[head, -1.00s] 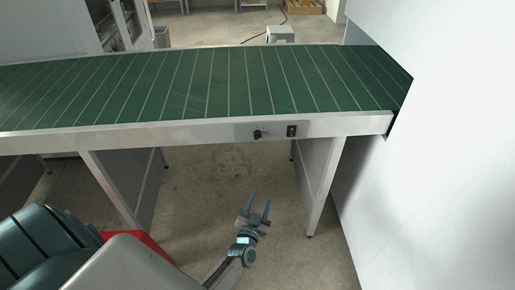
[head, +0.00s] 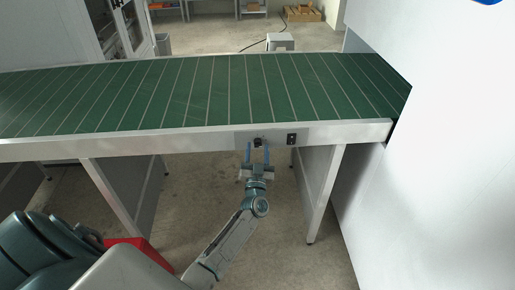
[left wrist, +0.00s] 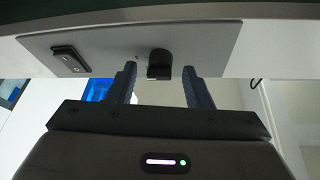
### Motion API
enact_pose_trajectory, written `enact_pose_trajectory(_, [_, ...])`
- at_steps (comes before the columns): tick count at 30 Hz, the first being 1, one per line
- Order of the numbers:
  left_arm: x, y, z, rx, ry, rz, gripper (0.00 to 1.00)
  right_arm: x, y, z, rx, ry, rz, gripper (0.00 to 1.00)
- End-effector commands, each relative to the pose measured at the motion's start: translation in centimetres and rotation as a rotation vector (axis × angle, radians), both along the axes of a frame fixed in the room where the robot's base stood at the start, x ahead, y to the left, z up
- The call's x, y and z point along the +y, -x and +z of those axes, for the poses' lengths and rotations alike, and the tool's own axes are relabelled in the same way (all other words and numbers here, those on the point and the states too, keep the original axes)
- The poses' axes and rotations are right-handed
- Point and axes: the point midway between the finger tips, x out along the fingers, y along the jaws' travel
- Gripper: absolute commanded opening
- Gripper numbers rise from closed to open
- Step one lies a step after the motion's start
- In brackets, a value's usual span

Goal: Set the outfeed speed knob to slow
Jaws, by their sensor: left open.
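The black outfeed speed knob (head: 258,142) sits on a grey control plate (head: 274,139) on the conveyor's front rail. My left gripper (head: 257,154) is open in front of it, its two blue fingers pointing at the plate. In the left wrist view the knob (left wrist: 160,64) shows between the fingertips of my left gripper (left wrist: 159,73), with a gap on each side. I cannot tell whether the fingers reach around the knob in depth. The knob's setting marks are too small to read. My right gripper is not in view.
A black rocker switch (head: 292,139) is on the same plate, right of the knob. The green conveyor belt (head: 200,92) runs above. A white wall panel (head: 450,150) closes off the right side. Table legs (head: 322,195) flank the open floor below.

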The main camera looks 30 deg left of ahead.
Motion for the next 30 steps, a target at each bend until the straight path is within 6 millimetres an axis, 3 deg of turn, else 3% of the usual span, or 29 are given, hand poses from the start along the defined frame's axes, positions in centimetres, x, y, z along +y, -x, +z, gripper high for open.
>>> enact_pose_trajectory(11, [0.27, -0.51, 0.20, 0.000, 0.000, 0.000, 0.46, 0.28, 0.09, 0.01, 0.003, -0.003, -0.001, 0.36])
enact_pose_trajectory(15, [0.27, -0.49, 0.21, 0.000, 0.000, 0.000, 0.18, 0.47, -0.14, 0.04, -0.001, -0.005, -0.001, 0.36])
enact_pose_trajectory(18, [0.27, -0.49, 0.21, 0.000, 0.000, 0.000, 0.03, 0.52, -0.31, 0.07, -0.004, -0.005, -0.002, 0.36])
enact_pose_trajectory(30, [0.24, -0.53, 0.12, -0.042, 0.060, 0.001, 0.03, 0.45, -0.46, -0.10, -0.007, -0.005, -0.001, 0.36])
